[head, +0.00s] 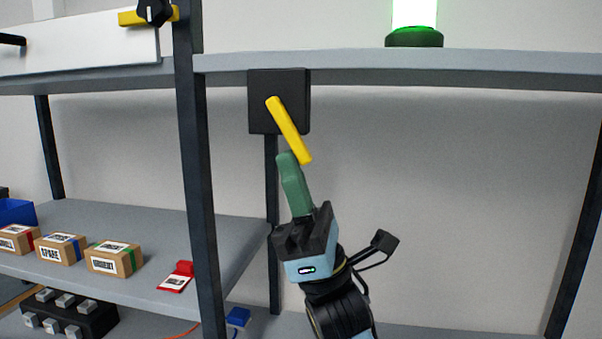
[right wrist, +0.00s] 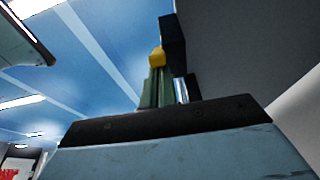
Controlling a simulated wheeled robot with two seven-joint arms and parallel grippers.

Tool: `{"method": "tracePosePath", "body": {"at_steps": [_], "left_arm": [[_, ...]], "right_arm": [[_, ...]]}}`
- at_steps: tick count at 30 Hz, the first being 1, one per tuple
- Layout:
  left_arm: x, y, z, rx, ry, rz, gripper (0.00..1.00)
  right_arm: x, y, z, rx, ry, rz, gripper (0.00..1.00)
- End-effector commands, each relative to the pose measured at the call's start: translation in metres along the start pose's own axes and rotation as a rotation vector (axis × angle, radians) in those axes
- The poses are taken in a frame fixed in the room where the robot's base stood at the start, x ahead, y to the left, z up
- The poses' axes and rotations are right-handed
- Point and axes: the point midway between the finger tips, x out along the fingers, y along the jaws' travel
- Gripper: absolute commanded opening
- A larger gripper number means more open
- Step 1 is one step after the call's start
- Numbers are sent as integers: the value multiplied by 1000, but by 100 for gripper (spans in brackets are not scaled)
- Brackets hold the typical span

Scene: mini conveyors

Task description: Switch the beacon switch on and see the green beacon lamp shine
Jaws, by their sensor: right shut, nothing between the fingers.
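The beacon switch is a dark square plate (head: 262,118) with a yellow lever (head: 289,130), mounted under the front of the upper shelf. The lever slants down to the right. The green beacon lamp (head: 414,14) stands on the upper shelf and glows bright green; its top is cut off by the picture edge. My right gripper (head: 287,158) is shut and empty, its green fingers just below the lever's lower end; I cannot tell if they touch. In the right wrist view the fingers (right wrist: 157,90) point at the yellow lever end (right wrist: 157,57). My left gripper is not in view.
Several small boxes (head: 114,258) and a red item (head: 178,276) lie on the lower left shelf. A dark post (head: 195,190) stands left of my right arm. The space right of the arm, below the upper shelf (head: 500,66), is clear.

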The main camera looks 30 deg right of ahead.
Motion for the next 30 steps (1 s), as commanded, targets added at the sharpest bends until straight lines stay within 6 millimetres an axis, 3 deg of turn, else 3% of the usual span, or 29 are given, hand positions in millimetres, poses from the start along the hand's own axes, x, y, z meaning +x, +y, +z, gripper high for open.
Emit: {"method": "tracePosePath", "body": {"at_steps": [8, 17, 24, 30], "left_arm": [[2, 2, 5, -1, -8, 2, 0], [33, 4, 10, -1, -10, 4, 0], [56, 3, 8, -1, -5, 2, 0], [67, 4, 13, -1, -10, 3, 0]], "right_arm": [[1, 2, 4, -6, -14, 7, 0], [-15, 4, -35, -9, -6, -2, 0], [-75, 4, -36, -11, 1, -6, 0], [-103, 4, -36, -11, 1, -5, 0]]}}
